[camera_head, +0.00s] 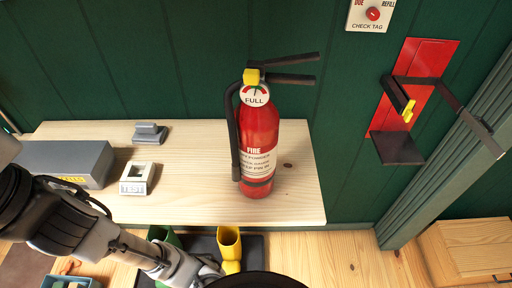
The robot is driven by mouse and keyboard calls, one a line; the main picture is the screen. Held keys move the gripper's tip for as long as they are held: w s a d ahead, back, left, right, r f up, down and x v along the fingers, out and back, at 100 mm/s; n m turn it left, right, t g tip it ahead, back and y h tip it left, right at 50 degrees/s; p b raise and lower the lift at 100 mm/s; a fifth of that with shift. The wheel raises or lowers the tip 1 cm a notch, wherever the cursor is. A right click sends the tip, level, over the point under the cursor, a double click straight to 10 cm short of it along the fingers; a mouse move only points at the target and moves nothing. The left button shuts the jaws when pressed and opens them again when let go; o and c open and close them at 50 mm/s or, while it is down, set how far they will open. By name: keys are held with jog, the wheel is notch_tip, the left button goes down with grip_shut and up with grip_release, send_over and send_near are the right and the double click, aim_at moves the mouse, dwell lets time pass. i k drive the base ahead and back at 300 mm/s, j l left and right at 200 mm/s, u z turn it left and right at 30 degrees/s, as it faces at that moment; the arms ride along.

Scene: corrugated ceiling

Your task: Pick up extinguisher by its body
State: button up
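The red fire extinguisher (258,147) stands upright on the pale wooden shelf (210,200), near its right end. It has a white label, a "FULL" gauge, a yellow piece at the neck and black levers pointing right. Its black hose hangs down the left side of the body. Nothing is touching or holding it. My arm reaches in from the left, low in the picture, in front of the shelf. The arm runs toward the bottom edge, and my gripper's fingers do not show.
On the shelf's left are a grey box (66,163), a white "TEST" block (137,178) and a small grey piece (149,133). Yellow (229,246) and green containers stand below the front edge. A red wall bracket (408,100) hangs right. A wooden crate (468,250) sits lower right.

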aim_at(254, 126)
jog(key=j+z, duration=0.15)
jog(key=z, duration=0.65)
jog(key=k+j+z, duration=0.15)
jog(key=j+z, duration=0.25)
jog(key=k+j+z, duration=0.2)
jog(key=j+z, duration=0.2)
jog(key=k+j+z, duration=0.15)
jog(key=k+j, duration=0.5)
